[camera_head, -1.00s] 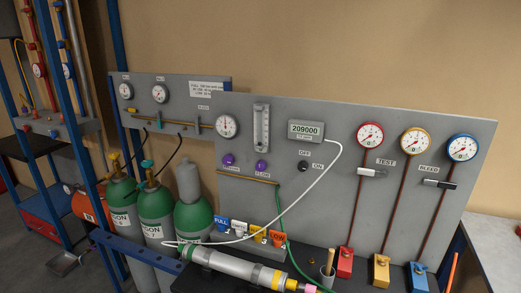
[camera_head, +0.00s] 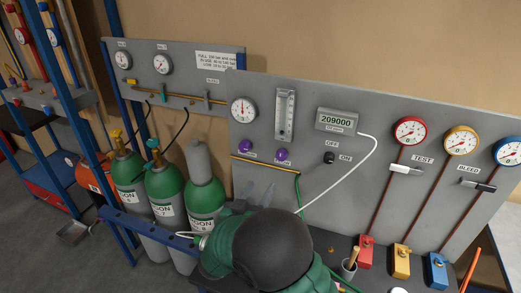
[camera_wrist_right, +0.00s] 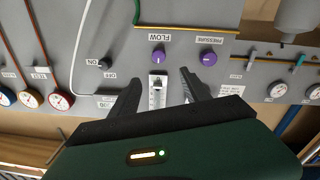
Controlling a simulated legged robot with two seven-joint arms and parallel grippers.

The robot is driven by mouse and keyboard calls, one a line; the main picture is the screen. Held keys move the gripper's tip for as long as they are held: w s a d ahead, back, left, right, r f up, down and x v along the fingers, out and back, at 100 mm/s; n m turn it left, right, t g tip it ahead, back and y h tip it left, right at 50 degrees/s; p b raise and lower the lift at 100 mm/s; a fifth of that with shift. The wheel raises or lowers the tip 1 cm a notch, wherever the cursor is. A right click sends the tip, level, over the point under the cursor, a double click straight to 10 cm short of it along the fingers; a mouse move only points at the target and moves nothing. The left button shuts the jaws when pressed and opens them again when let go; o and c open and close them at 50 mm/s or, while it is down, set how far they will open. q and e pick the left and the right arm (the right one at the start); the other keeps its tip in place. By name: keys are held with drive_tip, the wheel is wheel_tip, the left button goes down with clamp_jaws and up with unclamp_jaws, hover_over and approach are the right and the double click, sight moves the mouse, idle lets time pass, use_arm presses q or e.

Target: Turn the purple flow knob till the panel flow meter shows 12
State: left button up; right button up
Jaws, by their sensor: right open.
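The purple flow knob (camera_head: 283,154) is on the grey panel, below the flow meter (camera_head: 285,115), a clear upright tube whose reading is too small to make out. A second purple knob (camera_head: 246,146) sits to its left. In the upside-down right wrist view, labels name the flow knob (camera_wrist_right: 158,58) and the pressure knob (camera_wrist_right: 208,58). My right gripper (camera_head: 257,190) is open and empty below the flow knob in the head view. In the wrist view its fingers (camera_wrist_right: 160,76) spread either side of the flow meter, apart from the flow knob. My left gripper is not in view.
A black on/off knob (camera_head: 329,158) is right of the flow knob. Green gas cylinders (camera_head: 167,195) stand at left. Red, yellow and blue blocks (camera_head: 401,259) sit on the bench.

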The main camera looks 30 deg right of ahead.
drive_tip(key=w+d, duration=0.1)
drive_tip(key=d, duration=0.2)
drive_tip(key=p, duration=0.2)
approach(280, 158)
drive_tip(key=x, duration=0.4)
drive_tip(key=shift+w+d+f, duration=0.1)
drive_tip(key=shift+w+f, duration=0.05)
drive_tip(key=shift+w, duration=0.15)
drive_tip(key=x, duration=0.4)
drive_tip(key=shift+s+d+p, duration=0.1)
drive_tip(key=shift+d+p, duration=0.15)
drive_tip(key=shift+p, duration=0.15)
drive_tip(key=shift+d, duration=0.25)
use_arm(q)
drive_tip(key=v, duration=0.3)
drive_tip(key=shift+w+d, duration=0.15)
use_arm(e)
drive_tip(key=shift+w, duration=0.3)
drive_tip(key=shift+w, duration=0.1)
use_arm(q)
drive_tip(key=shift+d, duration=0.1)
use_arm(e)
clamp_jaws()
